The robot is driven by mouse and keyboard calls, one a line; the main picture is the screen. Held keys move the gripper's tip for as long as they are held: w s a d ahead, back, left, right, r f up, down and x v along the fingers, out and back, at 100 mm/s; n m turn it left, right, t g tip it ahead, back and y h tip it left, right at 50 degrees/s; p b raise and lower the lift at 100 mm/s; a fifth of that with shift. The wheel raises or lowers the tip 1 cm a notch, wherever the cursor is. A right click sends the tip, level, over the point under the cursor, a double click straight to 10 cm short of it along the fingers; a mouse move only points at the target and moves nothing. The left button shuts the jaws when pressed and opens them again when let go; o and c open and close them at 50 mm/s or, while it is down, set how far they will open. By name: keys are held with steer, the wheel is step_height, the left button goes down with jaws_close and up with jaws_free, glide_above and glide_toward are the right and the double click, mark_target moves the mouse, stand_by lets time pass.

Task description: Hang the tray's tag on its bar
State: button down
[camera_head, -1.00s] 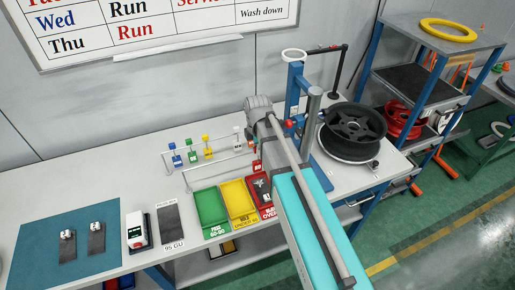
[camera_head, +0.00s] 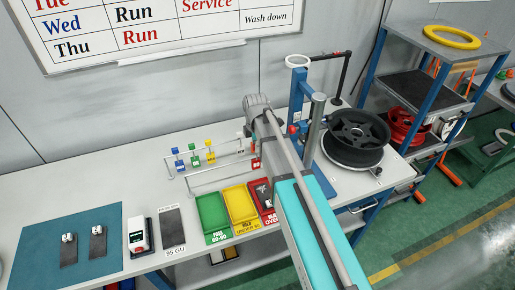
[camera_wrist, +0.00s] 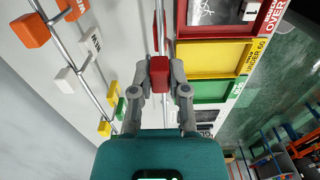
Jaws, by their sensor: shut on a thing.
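My gripper (camera_wrist: 159,76) is shut on a red tag (camera_wrist: 159,65), which shows as a small red block between the fingertips. The front bar (camera_wrist: 163,115) runs lengthwise beneath it in the wrist view, and in the head view this bar (camera_head: 215,178) stands behind the trays. I cannot tell whether the tag touches the bar. The red tray (camera_head: 258,205) is right of the yellow tray (camera_head: 240,207) and green tray (camera_head: 213,215). The red tray also shows in the wrist view (camera_wrist: 185,20), with a dark piece in it. My arm hides part of the bar's right end.
The back rail carries blue (camera_head: 175,152), green (camera_head: 192,148) and yellow (camera_head: 208,144) tags; the wrist view shows orange (camera_wrist: 30,30) and white (camera_wrist: 67,80) ones. A wheel (camera_head: 357,132) on a stand is at right. A blue mat (camera_head: 70,245) is at left.

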steer(key=shift+f+b, duration=0.95)
steer(key=shift+f, duration=0.25)
steer(key=c, duration=0.5)
jaws_free()
steer(key=shift+c, duration=0.2)
steer(key=shift+s, duration=0.1)
